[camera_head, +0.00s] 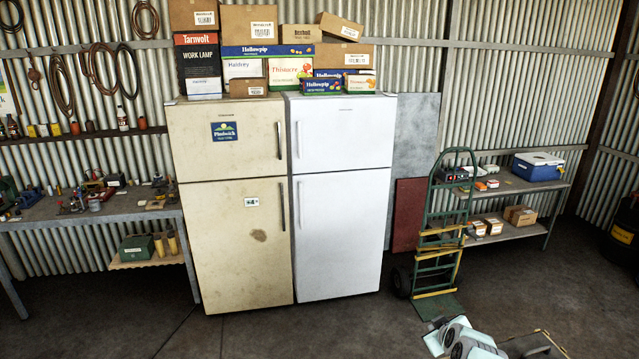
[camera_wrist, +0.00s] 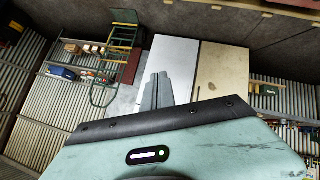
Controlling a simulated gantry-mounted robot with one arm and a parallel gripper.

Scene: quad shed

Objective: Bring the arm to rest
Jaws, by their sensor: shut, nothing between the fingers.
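My arm (camera_head: 463,342) shows at the bottom edge of the head view, right of centre, in front of the hand truck; only a small pale part of it is in view. I cannot make out my fingertips there. In the wrist view my gripper (camera_wrist: 157,90) has its two grey fingers together, with nothing between them. The fingers point toward the white fridge (camera_wrist: 178,55), which appears upside down in that view. The fingers look apart from every surface.
A white fridge (camera_head: 341,200) and a beige fridge (camera_head: 236,235) stand against the corrugated wall with boxes on top. A green hand truck (camera_head: 438,240) leans at their right, before a shelf (camera_head: 512,187). A workbench (camera_head: 95,211) stands left.

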